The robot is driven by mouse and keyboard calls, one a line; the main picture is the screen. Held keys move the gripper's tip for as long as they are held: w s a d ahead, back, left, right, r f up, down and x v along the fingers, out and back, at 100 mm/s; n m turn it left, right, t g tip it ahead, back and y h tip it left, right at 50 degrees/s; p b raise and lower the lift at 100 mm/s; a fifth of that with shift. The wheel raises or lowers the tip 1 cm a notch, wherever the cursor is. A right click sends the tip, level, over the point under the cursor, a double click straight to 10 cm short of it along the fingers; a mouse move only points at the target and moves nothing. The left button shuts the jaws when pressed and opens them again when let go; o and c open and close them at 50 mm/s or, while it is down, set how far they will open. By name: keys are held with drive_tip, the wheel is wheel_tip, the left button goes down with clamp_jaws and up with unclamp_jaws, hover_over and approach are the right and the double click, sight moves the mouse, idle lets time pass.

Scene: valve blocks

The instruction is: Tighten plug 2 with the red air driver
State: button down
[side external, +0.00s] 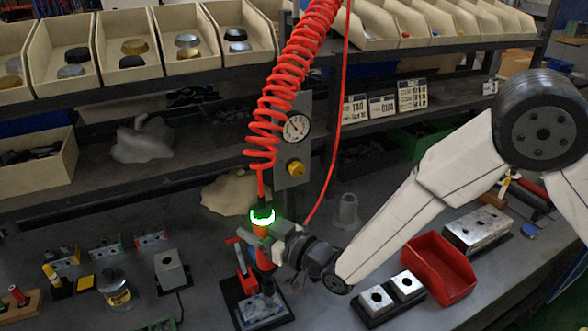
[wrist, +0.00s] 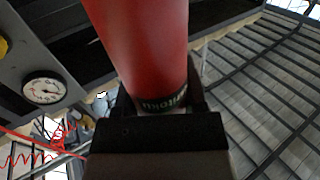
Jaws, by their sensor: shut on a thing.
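The red air driver (side external: 264,258) hangs upright below a red coiled hose, with a lit green ring near its top. My gripper (side external: 266,243) is shut around the driver's body. In the wrist view the driver's red body (wrist: 140,40) fills the top middle, with a dark lettered band at the jaws (wrist: 160,112). The driver's lower end is over a grey metal valve block (side external: 262,312) on a dark base. I cannot tell whether the tip touches the block. Plug 2 cannot be made out; the driver may hide it.
A red stand (side external: 241,268) is close left of the driver. To the right are two small holed blocks (side external: 405,285), a red bin (side external: 440,268) and a larger metal block (side external: 478,230). A gauge panel (side external: 293,140) stands behind. A thin red hose (side external: 340,110) hangs right of the coil.

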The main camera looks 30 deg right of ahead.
sight(254, 208)
drive_tip(key=shift+f, duration=1.65)
idle(4.1)
drive_tip(key=shift+r, duration=0.15)
drive_tip(key=shift+r, duration=0.75)
drive_tip(key=shift+r, duration=3.15)
